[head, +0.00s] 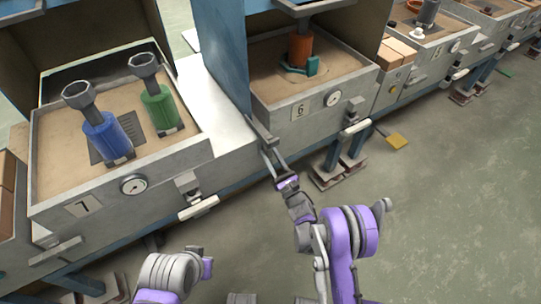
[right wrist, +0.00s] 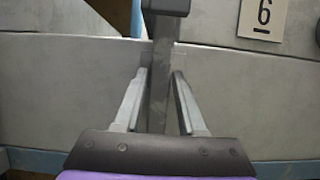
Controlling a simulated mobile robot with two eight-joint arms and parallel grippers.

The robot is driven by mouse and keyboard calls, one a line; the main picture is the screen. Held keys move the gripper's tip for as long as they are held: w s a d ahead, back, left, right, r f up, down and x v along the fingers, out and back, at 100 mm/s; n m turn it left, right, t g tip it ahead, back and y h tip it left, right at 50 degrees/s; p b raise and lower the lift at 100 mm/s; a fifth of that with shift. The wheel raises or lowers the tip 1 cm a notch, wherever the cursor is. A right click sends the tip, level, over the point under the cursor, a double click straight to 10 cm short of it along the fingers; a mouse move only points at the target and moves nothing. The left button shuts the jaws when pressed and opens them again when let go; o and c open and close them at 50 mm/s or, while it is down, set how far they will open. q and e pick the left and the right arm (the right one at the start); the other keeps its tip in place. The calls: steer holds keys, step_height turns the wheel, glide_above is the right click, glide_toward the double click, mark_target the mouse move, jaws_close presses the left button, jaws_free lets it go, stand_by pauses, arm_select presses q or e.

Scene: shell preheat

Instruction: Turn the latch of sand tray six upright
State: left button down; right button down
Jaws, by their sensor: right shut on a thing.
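Sand tray six (head: 318,98), marked by a plate with a 6 (right wrist: 263,17), stands at upper centre in the head view. Its latch (head: 257,127) is a grey metal bar at the tray's left front corner. In the right wrist view the latch (right wrist: 160,60) runs vertically in the picture, down from a dark block at the top edge. My right gripper (head: 270,156) is shut on the latch, with one finger on each side in the right wrist view (right wrist: 159,82). The bar's lower end is hidden behind the gripper body. My left gripper is not in view.
Tray seven (head: 110,196) at left holds a blue and a green burner-like cylinder. A blue panel (head: 222,50) rises just left of tray six. A gauge (head: 333,99) and a grey handle (head: 355,127) sit on tray six's front.

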stand_by(0.4)
steer(key=c, duration=0.6)
jaws_free()
steer(key=shift+c, duration=0.2)
steer(key=p+v, duration=0.1)
steer(key=v, duration=1)
steer(key=shift+w+r, duration=0.1)
